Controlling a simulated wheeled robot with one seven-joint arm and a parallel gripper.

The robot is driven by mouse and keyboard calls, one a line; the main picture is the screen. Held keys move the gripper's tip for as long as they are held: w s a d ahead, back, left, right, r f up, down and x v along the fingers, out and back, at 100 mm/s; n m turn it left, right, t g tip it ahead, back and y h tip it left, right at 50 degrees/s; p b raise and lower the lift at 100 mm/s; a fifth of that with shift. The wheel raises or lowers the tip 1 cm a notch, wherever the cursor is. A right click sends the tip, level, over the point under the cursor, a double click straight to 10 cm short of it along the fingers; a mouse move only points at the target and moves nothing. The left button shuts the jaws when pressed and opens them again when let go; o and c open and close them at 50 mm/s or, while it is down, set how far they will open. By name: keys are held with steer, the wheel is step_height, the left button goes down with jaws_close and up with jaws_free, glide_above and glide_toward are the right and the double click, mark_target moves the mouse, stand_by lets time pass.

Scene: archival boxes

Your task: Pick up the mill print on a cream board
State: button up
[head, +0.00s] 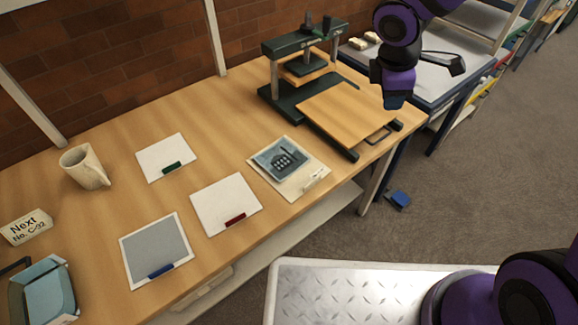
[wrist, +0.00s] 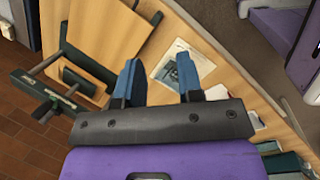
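The print on a cream board (head: 283,160) lies flat on the wooden table, with a blue-toned dark picture and a pale clip at its front right edge. The picture is too small to make out as a mill. In the wrist view the board (wrist: 192,52) shows beyond and between my fingers, partly hidden by them. My gripper (head: 395,103) hangs in the air to the right of and beyond the board, near the press's wooden plate. In the wrist view its two blue fingers (wrist: 158,72) are wide apart with nothing between them.
Other boards lie nearby: one with a green clip (head: 163,153), one with a red clip (head: 222,201), and a grey one (head: 155,248) with a blue clip. A green press (head: 300,90) stands behind. A mug (head: 84,167), sign (head: 27,227) and blue tray (head: 20,290) are left.

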steer(key=a+f+n+g+y, duration=0.1)
steer(key=a+f+n, duration=0.5)
steer(key=a+f, duration=0.3)
steer(key=n+g+y, duration=0.1)
steer(key=n, duration=0.3)
glide_toward(313, 181)
steer(key=shift+w+d+f, duration=0.1)
steer(key=shift+w+f, duration=0.05)
steer(key=shift+f, duration=4.6)
jaws_close()
